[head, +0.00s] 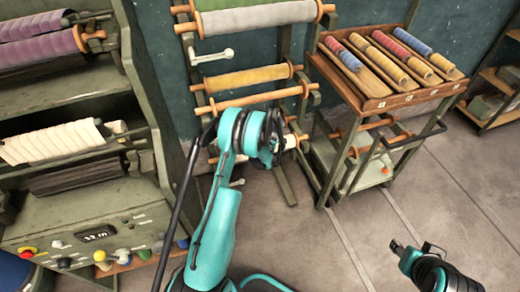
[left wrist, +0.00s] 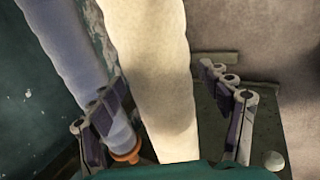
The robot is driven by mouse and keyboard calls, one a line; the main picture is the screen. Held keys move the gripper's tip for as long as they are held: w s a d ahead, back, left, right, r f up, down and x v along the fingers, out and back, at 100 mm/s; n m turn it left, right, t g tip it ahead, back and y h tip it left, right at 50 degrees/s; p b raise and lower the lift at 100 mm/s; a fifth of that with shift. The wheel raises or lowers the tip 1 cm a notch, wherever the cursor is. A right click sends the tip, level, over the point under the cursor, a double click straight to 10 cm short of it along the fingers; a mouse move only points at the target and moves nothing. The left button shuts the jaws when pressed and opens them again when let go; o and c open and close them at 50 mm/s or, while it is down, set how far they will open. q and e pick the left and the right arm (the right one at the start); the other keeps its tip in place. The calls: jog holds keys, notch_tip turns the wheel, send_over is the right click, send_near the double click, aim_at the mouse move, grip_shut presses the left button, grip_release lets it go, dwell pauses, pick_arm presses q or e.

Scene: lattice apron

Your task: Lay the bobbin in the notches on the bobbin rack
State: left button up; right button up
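A cream bobbin (left wrist: 155,70) runs between my left gripper's fingers (left wrist: 165,105) in the left wrist view. The fingers stand apart, with a gap showing on the roll's right side. In the head view my left arm hides this gripper; a pale bobbin (head: 287,142) with an orange end shows just beyond the arm, low at the rack. The bobbin rack (head: 188,48) stands by the wall, with a grey bobbin (head: 260,16) and a yellow bobbin (head: 248,78) higher up. My right gripper (head: 414,248) is open and empty over the floor.
A trolley (head: 372,104) with a tray of colored spools stands right of the rack. A green machine (head: 100,212) with purple and cream rolls is at left. A blue-grey roll (left wrist: 68,50) lies beside the cream one.

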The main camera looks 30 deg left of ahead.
pick_arm(q)
jog(key=v, duration=1.2)
dwell(0.3)
jog(key=s+d+r+m+t+h, duration=0.1)
jog(key=s+d+r+m, duration=0.4)
jog(key=r+m, duration=0.3)
jog(key=s+d+r+m+t+h, duration=0.1)
jog(key=s+d+r+m, duration=0.5)
jog(key=r, duration=0.4)
jog(key=s+d+r+m+h, duration=0.1)
jog(key=s+d+m, duration=0.3)
jog(key=s+m, duration=0.3)
jog(key=s+d+r+m+t+h, duration=0.1)
jog(key=s+d+m, duration=0.3)
jog(key=s+m, duration=0.3)
jog(key=shift+s+r, duration=0.2)
jog(key=shift+s, duration=0.7)
